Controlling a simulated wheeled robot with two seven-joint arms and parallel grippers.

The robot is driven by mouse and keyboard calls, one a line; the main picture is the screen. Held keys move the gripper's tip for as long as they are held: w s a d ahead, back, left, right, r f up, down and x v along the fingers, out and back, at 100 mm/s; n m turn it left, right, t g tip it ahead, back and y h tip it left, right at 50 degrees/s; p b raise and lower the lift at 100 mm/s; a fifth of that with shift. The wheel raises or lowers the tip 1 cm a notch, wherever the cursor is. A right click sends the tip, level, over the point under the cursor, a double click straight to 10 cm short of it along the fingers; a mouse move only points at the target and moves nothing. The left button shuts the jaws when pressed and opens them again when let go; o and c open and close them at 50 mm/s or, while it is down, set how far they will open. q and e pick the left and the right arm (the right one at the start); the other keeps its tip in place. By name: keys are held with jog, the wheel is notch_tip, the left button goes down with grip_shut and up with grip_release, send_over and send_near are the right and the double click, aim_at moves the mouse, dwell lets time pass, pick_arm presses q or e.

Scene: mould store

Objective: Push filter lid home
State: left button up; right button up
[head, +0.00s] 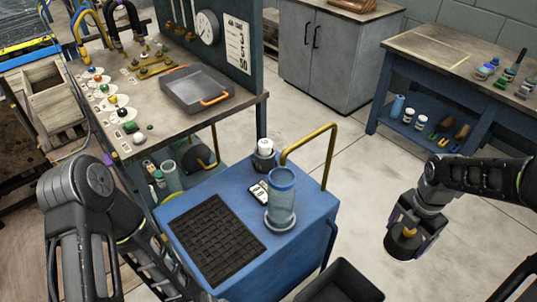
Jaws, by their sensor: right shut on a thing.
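A clear blue-tinted filter cylinder (282,200) stands upright on a round base on the blue cart (190,195). A blue band rings its top. My right gripper (409,231) is shut on a dark round lid (402,246) with a yellow grip part. It holds the lid in the air over the floor, to the right of the cart and apart from the cylinder. The lid's underside is hidden. My left arm shows at the lower left, but I cannot make out its gripper.
A black grid mat (214,240), a small labelled card (258,191) and a white-capped bottle (265,152) are on the cart. A yellow handle (330,150) rises at its far right. A dark open bin (340,283) stands at the bottom.

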jog(key=shift+w+a, duration=0.1)
jog(key=shift+w+a+f+m, duration=0.3)
jog(key=shift+a+m, duration=0.2)
jog(key=shift+m, duration=0.4)
pick_arm(q)
jog(key=shift+r+p, duration=0.75)
jog(key=shift+r, duration=0.05)
pick_arm(e)
jog(key=w+a+f+m, duration=0.3)
jog(key=a+m, duration=0.4)
jog(key=m, duration=0.3)
jog(key=w+a+f+m, duration=0.3)
jog(key=a+m, duration=0.4)
jog(key=m, duration=0.4)
jog(key=shift+a+f+m, duration=0.25)
jog(key=shift+f+m, duration=0.05)
jog(key=shift+f, duration=0.05)
pick_arm(q)
jog(key=shift+c, duration=0.5)
